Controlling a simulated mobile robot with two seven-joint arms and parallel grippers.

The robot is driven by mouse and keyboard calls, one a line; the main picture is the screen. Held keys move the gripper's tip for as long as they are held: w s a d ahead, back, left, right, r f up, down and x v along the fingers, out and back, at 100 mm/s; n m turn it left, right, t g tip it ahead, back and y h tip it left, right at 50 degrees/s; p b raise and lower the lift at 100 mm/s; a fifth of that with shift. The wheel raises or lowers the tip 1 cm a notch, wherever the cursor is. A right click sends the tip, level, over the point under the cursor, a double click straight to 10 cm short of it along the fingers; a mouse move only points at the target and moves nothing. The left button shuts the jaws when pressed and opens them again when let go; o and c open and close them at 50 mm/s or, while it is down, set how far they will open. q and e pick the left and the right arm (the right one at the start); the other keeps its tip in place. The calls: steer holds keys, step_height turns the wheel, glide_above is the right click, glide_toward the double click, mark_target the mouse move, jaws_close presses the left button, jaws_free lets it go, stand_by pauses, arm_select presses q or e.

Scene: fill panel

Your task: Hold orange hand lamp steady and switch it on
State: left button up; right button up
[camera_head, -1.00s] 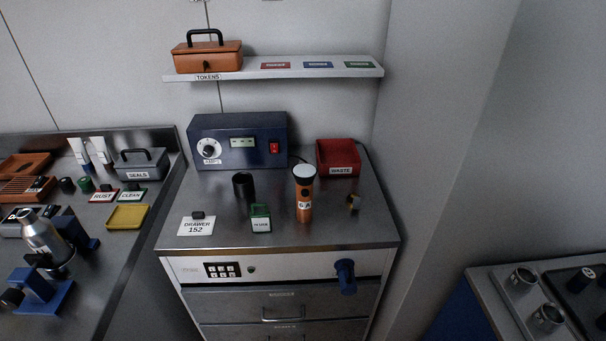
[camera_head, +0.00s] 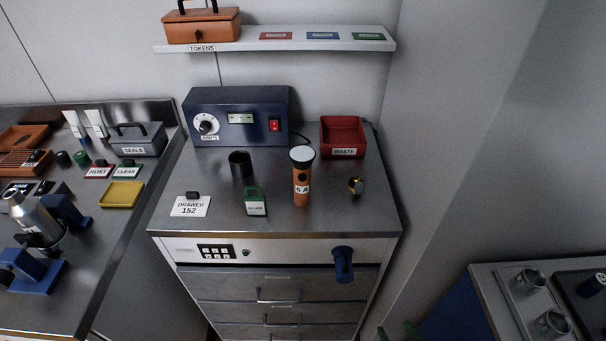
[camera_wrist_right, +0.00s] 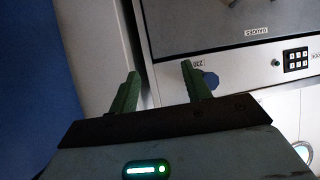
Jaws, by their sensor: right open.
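The orange hand lamp (camera_head: 301,188) stands upright on the grey cabinet top, with a black head, a pale lens facing up and a white label. Whether it is lit I cannot tell. My right gripper (camera_head: 397,331) shows only as green fingertips at the bottom edge of the head view, in front of and below the cabinet, well away from the lamp. In the right wrist view the right gripper (camera_wrist_right: 160,78) is open and empty, its green fingers apart before the cabinet front. My left gripper is not in view.
Near the lamp are a green-topped block (camera_head: 256,204), a black cup (camera_head: 240,164), a small brass-and-black piece (camera_head: 356,187) and a red waste bin (camera_head: 343,137). A blue power box (camera_head: 236,116) stands behind. A blue handle (camera_head: 343,262) sticks out of the cabinet front.

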steer(key=o, duration=0.4)
steer(key=w+a+r+n+t+y, duration=0.1)
steer(key=w+a+r+t+y, duration=0.1)
steer(key=w+r, duration=0.8)
steer(key=a+t, duration=0.1)
steer(key=t, duration=0.1)
steer(key=shift+r+t+y, duration=0.3)
steer(key=shift+r+t, duration=0.05)
steer(key=shift+t, duration=0.05)
steer(key=w+a+r+n+g+y, duration=0.8)
steer(key=a+r+n+y, duration=0.2)
steer(key=a+r+y, duration=0.15)
steer(key=w+h, duration=0.1)
steer(key=w+g+h, duration=0.1)
steer(key=h, duration=0.1)
steer(key=w+h, duration=0.1)
steer(key=w, duration=0.1)
steer(key=shift+d+f+m+g+h, duration=0.3)
steer(key=shift+f+m+g+h, duration=0.05)
steer(key=shift+m+g, duration=0.05)
steer(key=shift+w+d+m+h, duration=0.4)
steer(key=shift+w+d+h, duration=0.15)
steer(key=shift+h, duration=0.05)
steer(key=shift+a+f+b, duration=0.1)
steer(key=shift+b, duration=0.2)
